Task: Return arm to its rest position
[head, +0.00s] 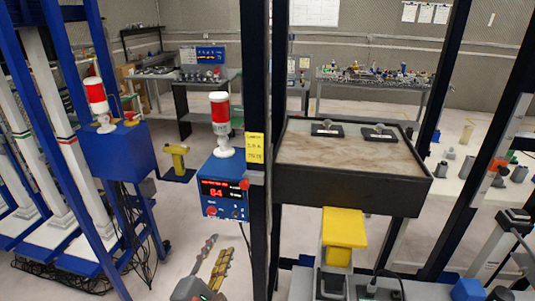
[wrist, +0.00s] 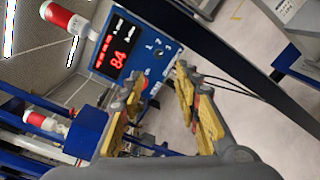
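My gripper (head: 220,247) is at the bottom centre of the head view, pointing up and slightly right, with yellow pads on its fingers. In the wrist view my gripper (wrist: 160,82) has its two fingers apart, with nothing between them. Beyond the fingertips is a blue control box (wrist: 128,40) with a red display reading 84. The same blue box (head: 224,187) is above my gripper in the head view, with a red-and-white lamp (head: 220,118) on top. I cannot tell the exact gap between fingertips and box.
A dark post (head: 258,110) with a yellow label stands right of the box. A dark-sided, stone-topped table (head: 355,190) is to the right, with two small items on it. A blue frame (head: 118,160) is at left. Pale floor is open between the frame and my gripper.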

